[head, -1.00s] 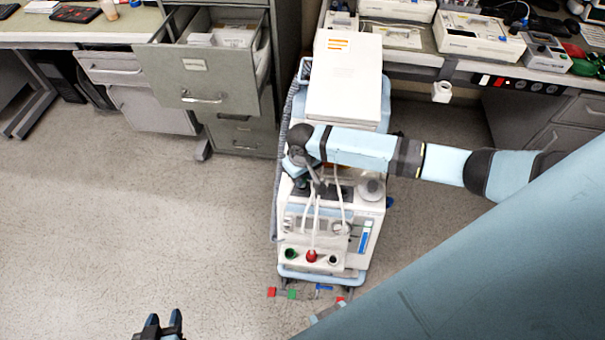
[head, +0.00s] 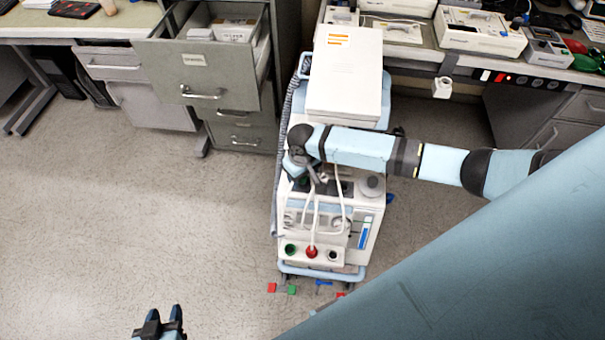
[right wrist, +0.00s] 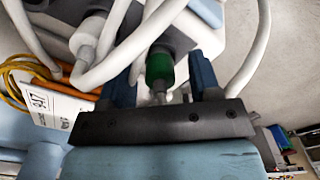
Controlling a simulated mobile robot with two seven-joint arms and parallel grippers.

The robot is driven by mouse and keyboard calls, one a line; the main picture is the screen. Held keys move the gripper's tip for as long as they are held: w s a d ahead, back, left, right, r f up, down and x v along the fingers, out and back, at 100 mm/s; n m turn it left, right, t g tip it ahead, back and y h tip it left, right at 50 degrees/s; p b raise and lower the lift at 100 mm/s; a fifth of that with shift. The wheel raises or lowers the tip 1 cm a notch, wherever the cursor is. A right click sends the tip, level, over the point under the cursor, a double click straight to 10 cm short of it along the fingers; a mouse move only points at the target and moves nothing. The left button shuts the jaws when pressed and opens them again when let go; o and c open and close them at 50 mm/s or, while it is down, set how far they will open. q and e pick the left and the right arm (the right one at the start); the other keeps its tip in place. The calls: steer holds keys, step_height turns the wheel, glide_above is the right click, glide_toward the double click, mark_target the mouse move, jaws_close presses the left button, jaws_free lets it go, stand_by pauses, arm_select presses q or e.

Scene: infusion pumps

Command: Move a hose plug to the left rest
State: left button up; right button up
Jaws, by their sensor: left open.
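The white pump cart (head: 350,222) stands in the middle of the head view. Its front ledge has a green round part (head: 290,250) at left, a red one (head: 312,252) in the middle and a black one (head: 332,255) at right. White hoses (head: 317,215) run down over the front. My right gripper (right wrist: 160,68) is at the cart's top left side; its jaws are mostly hidden in the head view. In the right wrist view its blue fingers stand apart, with a green plug (right wrist: 159,66) between them and gaps showing. My left gripper (head: 158,322) is open and empty over the floor.
An open file drawer (head: 205,75) juts out at the back left. A desk with devices (head: 480,35) stands at the back right. Small coloured blocks (head: 291,290) show below the cart. The floor at left is clear. My pale blue body part covers the lower right.

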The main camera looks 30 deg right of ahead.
step_height(320, 180, up, 14)
stand_by(0.6)
steer(key=shift+f, duration=0.15)
steer(key=s+a+f+n+t+y+p, duration=0.1)
steer(key=s+a+f+t+y+p, duration=0.45)
steer(key=s+a, duration=0.5)
steer(key=s+d+t+h, duration=0.2)
steer(key=s+d+t, duration=0.3)
steer(key=s, duration=0.4)
steer(key=shift+r, duration=0.15)
steer(key=shift+t, duration=0.25)
